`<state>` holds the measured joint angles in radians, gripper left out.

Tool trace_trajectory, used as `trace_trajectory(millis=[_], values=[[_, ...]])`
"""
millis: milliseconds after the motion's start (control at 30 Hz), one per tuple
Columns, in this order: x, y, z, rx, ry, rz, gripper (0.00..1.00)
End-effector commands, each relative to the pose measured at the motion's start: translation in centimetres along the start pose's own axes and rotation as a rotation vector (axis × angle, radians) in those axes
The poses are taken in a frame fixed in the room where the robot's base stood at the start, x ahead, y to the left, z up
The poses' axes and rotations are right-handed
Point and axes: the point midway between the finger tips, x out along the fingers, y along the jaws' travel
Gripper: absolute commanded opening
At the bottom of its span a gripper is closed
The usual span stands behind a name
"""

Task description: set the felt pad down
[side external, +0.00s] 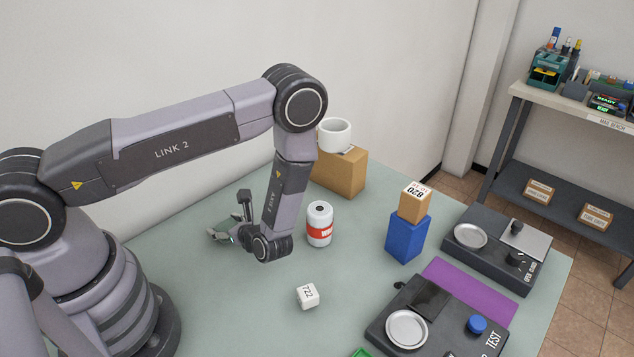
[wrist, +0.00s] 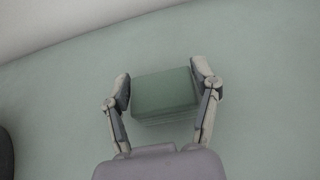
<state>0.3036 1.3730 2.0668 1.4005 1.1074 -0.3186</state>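The felt pad (wrist: 165,97) is a green, thick, block-like piece in the wrist view, between the two fingers of my gripper (wrist: 162,84). The fingertips press against its left and right sides, so my gripper is shut on it. In the side external view my gripper (side external: 222,234) is low over the left part of the table, left of the white and red can. The pad is mostly hidden there by the gripper and wrist. I cannot tell whether the pad touches the tabletop.
The pale green table (side external: 190,280) is clear around my gripper. A can (side external: 319,224), a white cube (side external: 307,296), a cardboard box (side external: 345,172) with a white cup (side external: 334,133), a blue block (side external: 407,238) and two dark devices stand to the right. A wall runs behind.

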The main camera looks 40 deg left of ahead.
Motion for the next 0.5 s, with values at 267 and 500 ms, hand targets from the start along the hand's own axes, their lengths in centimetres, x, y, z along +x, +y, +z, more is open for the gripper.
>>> trace_trajectory(millis=[267,500], values=[[-0.02,-0.01,0.03,0.0,0.0,0.0,0.84],[-0.18,-0.05,0.39,-0.001,0.0,-0.001,0.84]])
